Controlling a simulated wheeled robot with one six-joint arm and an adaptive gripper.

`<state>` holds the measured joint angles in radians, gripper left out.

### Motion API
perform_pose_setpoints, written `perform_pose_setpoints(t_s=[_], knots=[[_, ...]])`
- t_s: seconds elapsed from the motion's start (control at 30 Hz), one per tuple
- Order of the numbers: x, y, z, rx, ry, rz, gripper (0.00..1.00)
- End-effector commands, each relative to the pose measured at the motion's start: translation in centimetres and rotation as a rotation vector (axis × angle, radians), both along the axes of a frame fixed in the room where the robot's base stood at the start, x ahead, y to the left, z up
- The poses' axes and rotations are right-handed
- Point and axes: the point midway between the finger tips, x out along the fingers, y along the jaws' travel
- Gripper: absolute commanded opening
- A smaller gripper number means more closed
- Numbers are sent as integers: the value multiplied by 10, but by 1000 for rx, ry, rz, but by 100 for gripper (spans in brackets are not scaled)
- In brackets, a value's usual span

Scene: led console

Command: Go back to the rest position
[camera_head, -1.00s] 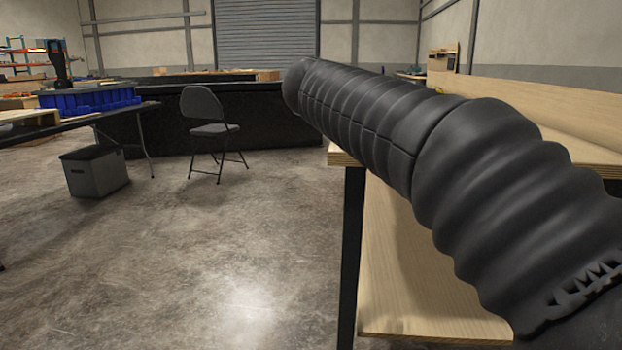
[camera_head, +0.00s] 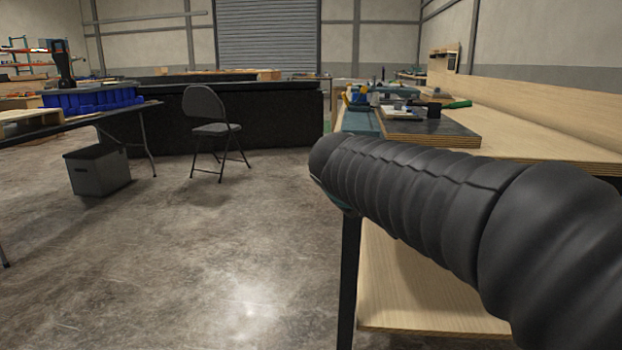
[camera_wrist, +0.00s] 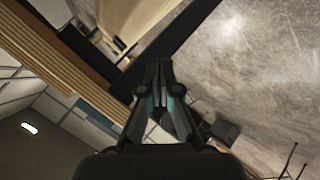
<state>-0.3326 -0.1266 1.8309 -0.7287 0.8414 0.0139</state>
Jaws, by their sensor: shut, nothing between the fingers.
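My gripper (camera_wrist: 158,75) shows in the wrist view with its two dark fingers together and nothing between them. In the head view my black-sleeved arm crosses the right side, in front of the workbench (camera_head: 545,128). The gripper itself is hidden in the head view. The LED console cannot be made out clearly.
A dark board with small items (camera_head: 430,132) lies on the bench, with a green-handled tool (camera_head: 457,104) near it. A folding chair (camera_head: 210,120), a grey bin (camera_head: 97,170) and a table with blue bins (camera_head: 92,100) stand left. The middle floor is clear.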

Motion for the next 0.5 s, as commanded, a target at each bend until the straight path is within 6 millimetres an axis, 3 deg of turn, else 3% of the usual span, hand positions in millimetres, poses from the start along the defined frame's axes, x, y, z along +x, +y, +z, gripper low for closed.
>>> perform_pose_setpoints(t_s=[0.1, 0.2, 0.4, 0.5], knots=[[-67, -18, -51, 167, 132, -90, 0], [-121, -26, -86, 304, 219, -167, 0], [-214, -34, -136, 539, 319, -312, 0], [-247, -37, -151, 625, 326, -370, 0]])
